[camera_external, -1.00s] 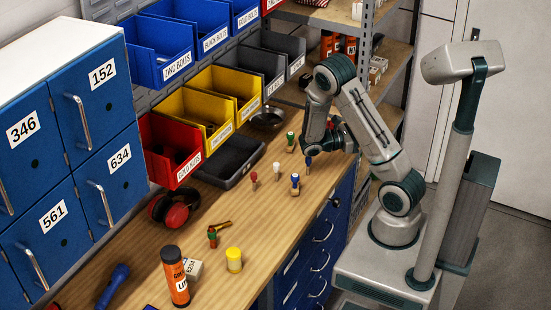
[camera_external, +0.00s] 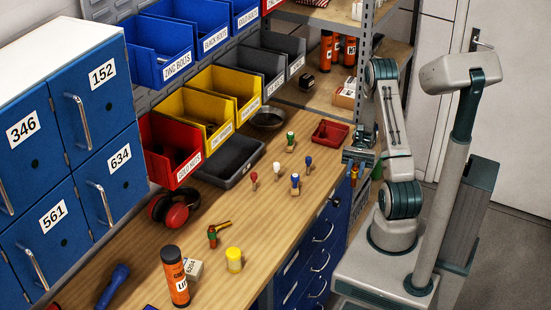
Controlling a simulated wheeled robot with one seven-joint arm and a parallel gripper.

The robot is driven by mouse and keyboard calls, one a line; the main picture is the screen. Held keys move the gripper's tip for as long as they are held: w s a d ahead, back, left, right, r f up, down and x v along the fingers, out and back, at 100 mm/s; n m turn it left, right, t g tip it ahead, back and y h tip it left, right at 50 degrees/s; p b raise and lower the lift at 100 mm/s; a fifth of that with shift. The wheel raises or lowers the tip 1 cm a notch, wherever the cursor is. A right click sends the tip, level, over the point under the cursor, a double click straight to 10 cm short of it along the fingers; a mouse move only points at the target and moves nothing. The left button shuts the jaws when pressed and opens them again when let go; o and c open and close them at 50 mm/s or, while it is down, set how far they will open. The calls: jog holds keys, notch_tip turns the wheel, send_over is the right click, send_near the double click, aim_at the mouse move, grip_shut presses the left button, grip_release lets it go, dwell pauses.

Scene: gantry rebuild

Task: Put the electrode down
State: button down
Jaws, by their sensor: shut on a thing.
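My gripper (camera_external: 357,157) is at the right edge of the wooden bench, just right of a red tray (camera_external: 330,132). Several small upright pieces stand on the bench left of the gripper: a green-topped one (camera_external: 290,141), a blue-topped one (camera_external: 308,163), a white-topped one (camera_external: 276,169), a red-topped one (camera_external: 254,180) and another blue one (camera_external: 295,183). I cannot tell what these pieces are.
A black tray (camera_external: 230,158) and a dark round dish (camera_external: 268,118) lie under the bins. A metal shelf rack (camera_external: 370,40) rises behind the gripper. Bare bench (camera_external: 270,220) lies mid-front.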

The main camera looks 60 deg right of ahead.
jog(key=w+d+r+m+t+h+b, duration=0.1)
jog(key=w+d+r+m+t+h, duration=0.2)
jog(key=w+d+m+t, duration=0.35)
jog(key=w+d+r+m+t+h+b, duration=0.15)
jog(key=w+d+m+t+h, duration=0.25)
jog(key=m+t, duration=0.55)
jog(key=s+d+r+m+t+h, duration=0.25)
jog(key=d+r+m+h, duration=0.2)
jog(key=d+h, duration=0.4)
jog(key=s+d+r+m+t+h, duration=0.25)
jog(key=d+r+h, duration=0.35)
jog(key=d, duration=0.5)
jog(key=p, duration=0.2)
send_over(342, 132)
notch_tip(342, 132, down, 12)
jog(key=shift+t, duration=0.3)
jog(key=shift+a+f+p, duration=0.15)
jog(key=shift+f+p, duration=0.4)
jog(key=shift+f, duration=1.65)
